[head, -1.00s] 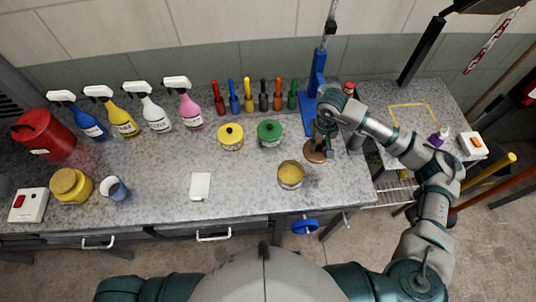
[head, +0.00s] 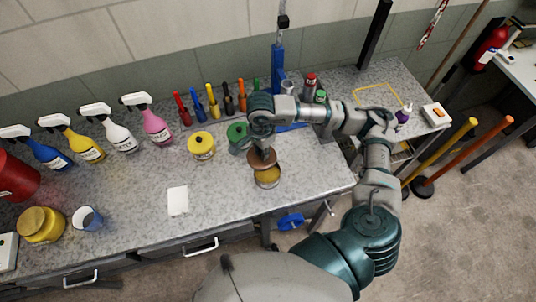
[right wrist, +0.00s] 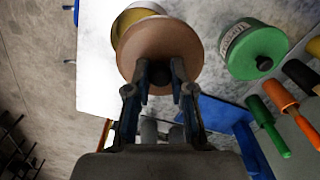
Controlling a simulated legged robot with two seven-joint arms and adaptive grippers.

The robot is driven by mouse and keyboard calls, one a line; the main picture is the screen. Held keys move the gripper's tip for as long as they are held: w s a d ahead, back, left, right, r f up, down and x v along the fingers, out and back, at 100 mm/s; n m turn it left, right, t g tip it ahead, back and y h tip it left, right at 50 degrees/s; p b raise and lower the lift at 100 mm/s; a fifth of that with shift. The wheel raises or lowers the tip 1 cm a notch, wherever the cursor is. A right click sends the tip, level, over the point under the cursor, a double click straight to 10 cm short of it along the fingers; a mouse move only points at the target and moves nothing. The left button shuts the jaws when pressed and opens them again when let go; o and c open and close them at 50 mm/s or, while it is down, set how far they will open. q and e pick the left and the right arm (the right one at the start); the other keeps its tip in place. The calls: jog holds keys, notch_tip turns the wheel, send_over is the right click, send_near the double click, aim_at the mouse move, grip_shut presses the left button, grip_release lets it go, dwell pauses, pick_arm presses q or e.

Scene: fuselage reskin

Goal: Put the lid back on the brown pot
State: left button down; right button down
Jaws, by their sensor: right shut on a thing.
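My right gripper (head: 262,148) is shut on the dark knob of the brown lid (head: 262,160). The lid is just above the open pot (head: 267,178), which looks yellowish inside, and covers the back part of its mouth. In the right wrist view the gripper (right wrist: 160,88) holds the round brown lid (right wrist: 158,45) by its knob, and the pot (right wrist: 130,18) shows past the lid's upper left edge. The lid is off-centre over the pot; whether it touches the rim I cannot tell. My left gripper is not in view.
A green lidded pot (head: 238,136) stands behind, partly hidden by my arm, with a yellow lidded pot (head: 201,146) to its left. A blue stand (head: 278,70) rises behind my gripper. The bench front left of the pot is clear around a white card (head: 178,201).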

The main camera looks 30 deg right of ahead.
aim_at(267, 161)
jog(key=m, duration=0.1)
jog(key=s+m, duration=0.1)
jog(key=m, duration=0.1)
jog(key=shift+s+r, duration=0.15)
jog(key=shift+s, duration=0.1)
jog(key=shift+s+d+m, duration=0.15)
jog(key=shift+s+m, duration=0.4)
jog(key=shift+m, duration=0.65)
jog(key=shift+d+f, duration=0.2)
jog(key=shift+f, duration=0.05)
jog(key=shift+f+b, duration=0.55)
jog(key=shift+f, duration=0.1)
notch_tip(267, 161, down, 4)
jog(key=shift+a+r+b, duration=0.15)
jog(key=shift+r+b, duration=0.05)
jog(key=shift+b, duration=1)
jog(key=shift+f+b, duration=0.45)
jog(key=shift+f, duration=0.05)
jog(key=shift+r, duration=0.1)
